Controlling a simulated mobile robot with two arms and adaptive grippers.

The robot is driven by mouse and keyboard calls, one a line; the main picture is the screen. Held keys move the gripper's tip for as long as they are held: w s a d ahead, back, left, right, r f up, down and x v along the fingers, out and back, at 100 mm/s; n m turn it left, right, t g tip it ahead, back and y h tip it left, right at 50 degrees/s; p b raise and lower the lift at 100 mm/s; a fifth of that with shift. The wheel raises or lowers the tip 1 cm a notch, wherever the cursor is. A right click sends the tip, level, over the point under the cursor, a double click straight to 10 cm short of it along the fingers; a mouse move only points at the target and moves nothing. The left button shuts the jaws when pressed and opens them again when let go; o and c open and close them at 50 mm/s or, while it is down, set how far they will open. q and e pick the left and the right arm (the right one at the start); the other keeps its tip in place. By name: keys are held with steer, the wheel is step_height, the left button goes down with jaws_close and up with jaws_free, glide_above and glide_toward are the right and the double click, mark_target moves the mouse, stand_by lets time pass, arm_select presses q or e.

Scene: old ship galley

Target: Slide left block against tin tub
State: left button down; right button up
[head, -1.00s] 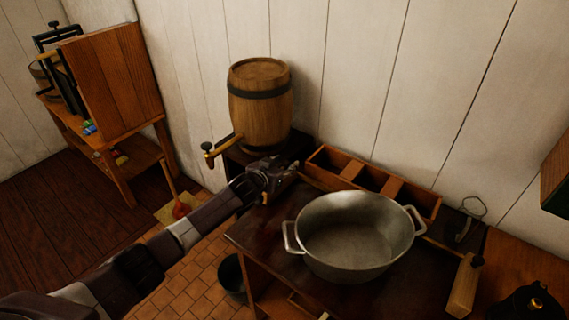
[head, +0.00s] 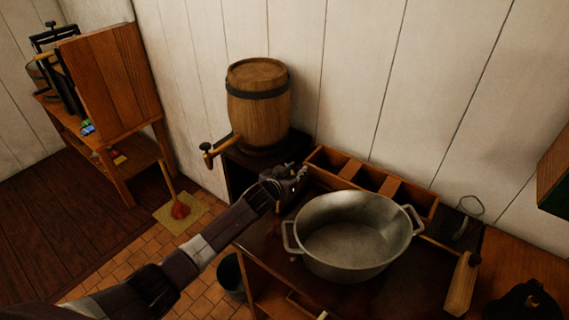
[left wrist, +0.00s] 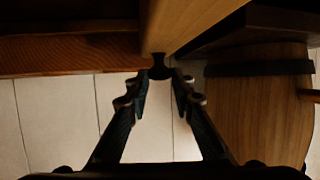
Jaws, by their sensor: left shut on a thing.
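The grey tin tub (head: 345,240) stands on the dark counter, one handle toward my left gripper. My left gripper (head: 297,177) is behind and left of the tub, in front of the compartment box. My gripper mostly hides this block in the head view. The block appears apart from the tub. A similar right block (head: 462,285) with a dark knob stands right of the tub. My right gripper is not in view.
A wooden compartment box (head: 372,180) runs along the wall behind the tub. A barrel (head: 258,108) with a tap stands behind and left of my left gripper. A black kettle-like object (head: 527,305) is at the lower right. A dark bucket (head: 230,275) stands on the floor.

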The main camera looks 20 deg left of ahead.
arm_select(q)
steer(key=d, duration=0.1)
steer(key=s+d, duration=0.1)
steer(key=d, duration=0.1)
steer(key=c, duration=1.7)
jaws_free()
steer(key=shift+o, duration=0.2)
steer(key=v, duration=1.2)
